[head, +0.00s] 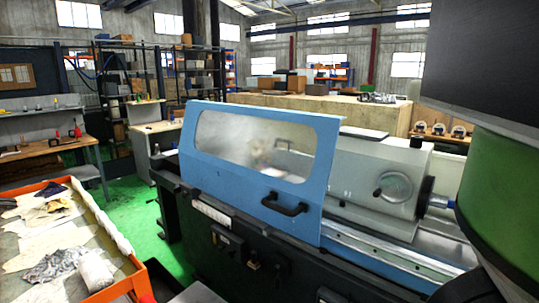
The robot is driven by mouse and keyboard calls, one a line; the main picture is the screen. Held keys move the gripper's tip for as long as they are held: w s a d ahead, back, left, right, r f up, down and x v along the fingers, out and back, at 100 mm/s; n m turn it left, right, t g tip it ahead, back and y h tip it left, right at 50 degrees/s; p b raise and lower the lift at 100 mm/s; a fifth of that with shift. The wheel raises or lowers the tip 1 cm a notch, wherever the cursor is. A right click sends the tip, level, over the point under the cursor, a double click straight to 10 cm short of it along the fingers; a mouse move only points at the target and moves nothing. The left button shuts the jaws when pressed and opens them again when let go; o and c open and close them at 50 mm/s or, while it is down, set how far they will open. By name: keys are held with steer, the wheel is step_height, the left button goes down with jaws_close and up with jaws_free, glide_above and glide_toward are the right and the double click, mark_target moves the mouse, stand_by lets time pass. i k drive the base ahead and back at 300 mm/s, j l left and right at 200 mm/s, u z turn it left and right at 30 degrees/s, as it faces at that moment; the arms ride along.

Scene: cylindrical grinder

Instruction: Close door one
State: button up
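A blue sliding door (225,182) with a large cloudy window stands upright on the front of the cylindrical grinder, in the middle of the head view. Its black handle (285,204) is at the lower right of the door. The grey tailstock housing (385,185) of the grinder is exposed to the right of the door. A light metal rail (385,262) runs along the front, right of the door. Which door is door one cannot be told from any marking. My gripper is not in view.
An orange-edged workbench (128,272) with cloths and a white roll is at the lower left. A wooden bench (45,150) stands at the far left. Green floor (122,193) shows between benches and machine. My own green and dark parts fill the right edge.

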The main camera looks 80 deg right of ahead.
mark_target(261, 167)
steer(key=i+j+z, duration=0.1)
steer(key=z, duration=0.3)
steer(key=j+z, duration=0.1)
steer(key=z, duration=0.3)
steer(key=i+j+z, duration=0.1)
steer(key=z, duration=0.35)
steer(key=j+z, duration=0.15)
steer(key=z, duration=0.25)
